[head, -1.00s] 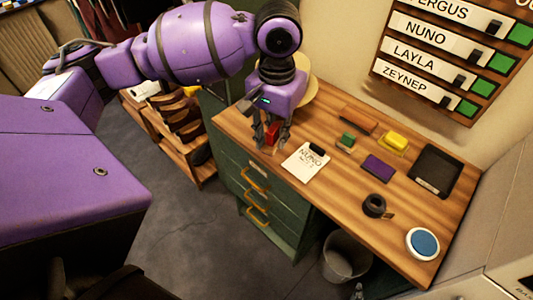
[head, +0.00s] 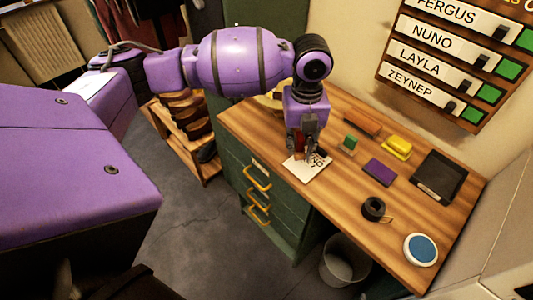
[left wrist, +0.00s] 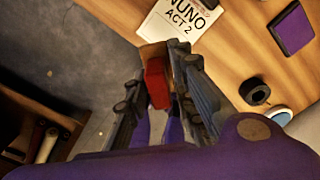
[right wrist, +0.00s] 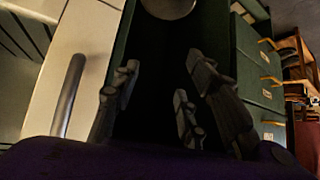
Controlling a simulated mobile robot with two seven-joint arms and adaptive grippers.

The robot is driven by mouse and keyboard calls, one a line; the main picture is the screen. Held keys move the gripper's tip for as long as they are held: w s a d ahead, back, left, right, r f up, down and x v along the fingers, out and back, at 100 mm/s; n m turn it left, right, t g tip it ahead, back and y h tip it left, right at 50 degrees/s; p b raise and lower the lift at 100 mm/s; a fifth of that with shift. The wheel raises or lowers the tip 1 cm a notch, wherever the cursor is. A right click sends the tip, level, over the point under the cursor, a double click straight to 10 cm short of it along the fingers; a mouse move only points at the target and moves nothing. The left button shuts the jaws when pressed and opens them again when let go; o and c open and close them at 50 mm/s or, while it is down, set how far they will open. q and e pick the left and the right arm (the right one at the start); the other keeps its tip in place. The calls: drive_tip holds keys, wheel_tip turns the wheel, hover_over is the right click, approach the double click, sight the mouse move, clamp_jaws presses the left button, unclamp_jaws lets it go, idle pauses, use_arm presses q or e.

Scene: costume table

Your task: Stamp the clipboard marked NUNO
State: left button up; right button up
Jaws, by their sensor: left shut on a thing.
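The clipboard marked NUNO (head: 300,171) lies on the wooden desk near its front edge. In the left wrist view its sheet (left wrist: 182,24) reads "NUNO ACT 2". My left gripper (head: 304,154) is over the clipboard in the head view and hides part of it. It is shut on a red stamp (left wrist: 156,82), which has a tan end. I cannot tell whether the stamp touches the sheet. My right gripper (right wrist: 160,88) is open and empty in the right wrist view, away from the clipboard; it does not show in the head view.
On the desk (head: 335,215) are a purple pad (head: 380,172), green block (head: 350,143), yellow item (head: 397,147), brown block (head: 362,124), dark pad (head: 439,176), black roll (head: 373,208) and blue-topped disc (head: 420,249). A bin (head: 345,260) stands below. A name board (head: 450,65) hangs behind.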

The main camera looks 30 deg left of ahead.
use_arm(q)
drive_tip(key=m, duration=0.3)
drive_tip(key=w+f+m, duration=0.1)
drive_tip(key=m, duration=0.1)
drive_tip(key=shift+d+f, duration=0.1)
drive_tip(key=shift+d, duration=0.05)
drive_tip(key=m, duration=0.1)
drive_tip(key=f+m, duration=0.1)
drive_tip(key=m, duration=0.1)
drive_tip(key=w+m, duration=0.1)
drive_tip(key=m, duration=0.1)
drive_tip(key=shift+f, duration=0.2)
drive_tip(key=shift+s+f+b, duration=0.1)
drive_tip(key=shift+f+b, duration=0.25)
drive_tip(key=shift+f, duration=0.5)
wheel_tip(320, 180, down, 4)
drive_tip(key=shift+f+b, duration=0.1)
drive_tip(key=shift+b, duration=0.65)
use_arm(e)
drive_tip(key=shift+s+d+f, duration=0.2)
drive_tip(key=shift+s+f, duration=0.05)
drive_tip(key=shift+f, duration=0.3)
drive_tip(key=shift+s+d+f, duration=0.2)
drive_tip(key=shift+f, duration=0.3)
drive_tip(key=shift+s, duration=0.1)
